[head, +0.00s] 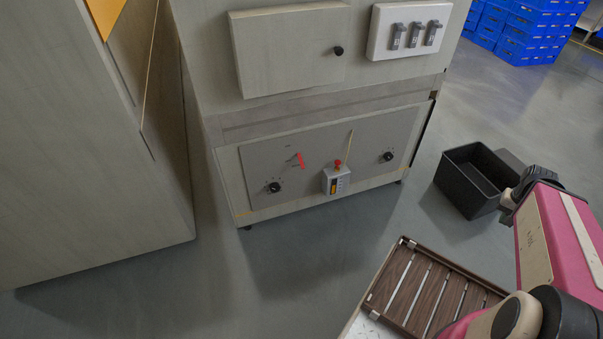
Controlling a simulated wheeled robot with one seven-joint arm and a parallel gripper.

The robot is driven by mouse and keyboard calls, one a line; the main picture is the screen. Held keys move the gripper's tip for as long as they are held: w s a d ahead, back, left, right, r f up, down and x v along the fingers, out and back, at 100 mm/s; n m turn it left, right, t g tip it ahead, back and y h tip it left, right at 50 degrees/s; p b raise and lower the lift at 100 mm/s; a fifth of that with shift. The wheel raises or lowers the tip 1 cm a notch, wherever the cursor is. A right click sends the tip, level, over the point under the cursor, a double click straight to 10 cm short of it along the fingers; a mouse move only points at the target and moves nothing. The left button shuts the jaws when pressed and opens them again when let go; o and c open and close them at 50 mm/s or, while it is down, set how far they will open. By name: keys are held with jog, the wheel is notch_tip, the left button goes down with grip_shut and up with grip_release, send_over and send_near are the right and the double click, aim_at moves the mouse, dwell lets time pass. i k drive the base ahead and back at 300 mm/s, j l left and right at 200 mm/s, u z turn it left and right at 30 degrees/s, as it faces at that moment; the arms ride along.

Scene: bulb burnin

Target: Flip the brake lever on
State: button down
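A small red lever (300,160) sits on the grey lower panel (262,158) of the wooden cabinet, left of the panel's middle. It has small markings around it, too small to read. Which way it is set is not clear at this size. A grey box with a red knob on top (337,180) is on the same panel to its right. No label tells me for certain which is the brake lever. My pink arm is at the right, well away from the panel. My gripper's fingers do not show.
Black dials (274,187) and (388,156) flank the lever and box. Above are a closed door (290,55) and a white switch plate (409,30). A black bin (478,180) stands on the floor at right. A slatted tray (425,290) is in front. Floor before the panel is clear.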

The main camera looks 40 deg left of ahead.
aim_at(301, 161)
jog(key=k+j+z, duration=0.1)
jog(key=k+j, duration=0.25)
jog(key=k, duration=0.15)
jog(key=k+j, duration=0.3)
jog(key=k, duration=0.2)
jog(key=k+j+z, duration=0.15)
jog(key=k+j, duration=0.15)
jog(key=k, duration=0.2)
jog(key=k+j, duration=0.25)
jog(key=k, duration=0.3)
jog(key=i+j+z, duration=0.05)
